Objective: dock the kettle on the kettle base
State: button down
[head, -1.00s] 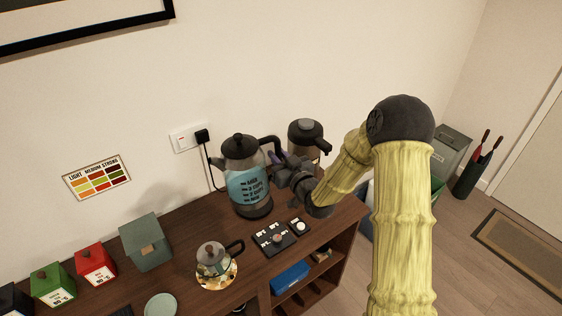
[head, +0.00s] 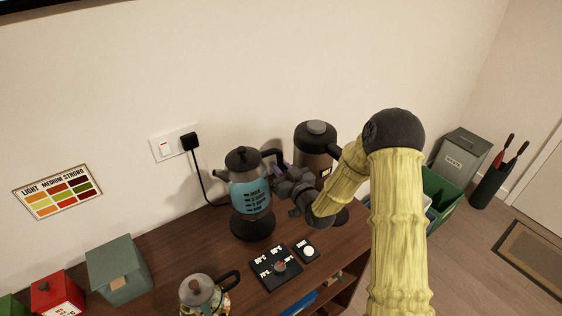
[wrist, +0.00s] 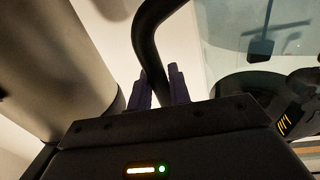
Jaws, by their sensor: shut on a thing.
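The kettle (head: 250,194), with a blue printed band, dark lid and black handle, is upright at the back of the wooden counter. The dark round kettle base (head: 253,228) shows directly below it; I cannot tell whether the kettle's bottom touches it or hangs just above. My gripper (head: 279,174) reaches in from the right and is shut on the kettle's handle. In the wrist view the dark curved handle (wrist: 148,45) runs down between my purple finger pads (wrist: 160,90). The handle's lower part is hidden there.
A dark flask-like pot (head: 315,150) stands close behind my gripper. A control panel (head: 276,267) and a small dial plate (head: 307,250) lie in front. A glass teapot (head: 201,296) and a grey-green box (head: 119,269) are front left. A plug (head: 190,142) and its cord are on the wall.

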jog(key=shift+w+f+b, duration=0.3)
jog(key=shift+w+f, duration=0.1)
jog(key=shift+f, duration=0.45)
jog(key=shift+s+r, duration=0.1)
jog(key=shift+f, duration=0.2)
jog(key=shift+f+b, duration=1.5)
jog(key=shift+f, duration=1.25)
jog(key=shift+s+a, duration=0.2)
jog(key=shift+a, duration=0.1)
jog(key=shift+s+b, duration=0.15)
jog(key=shift+b, duration=0.4)
jog(key=shift+d+f+b, duration=0.1)
jog(key=shift+f+b, duration=0.45)
jog(key=shift+f, duration=0.05)
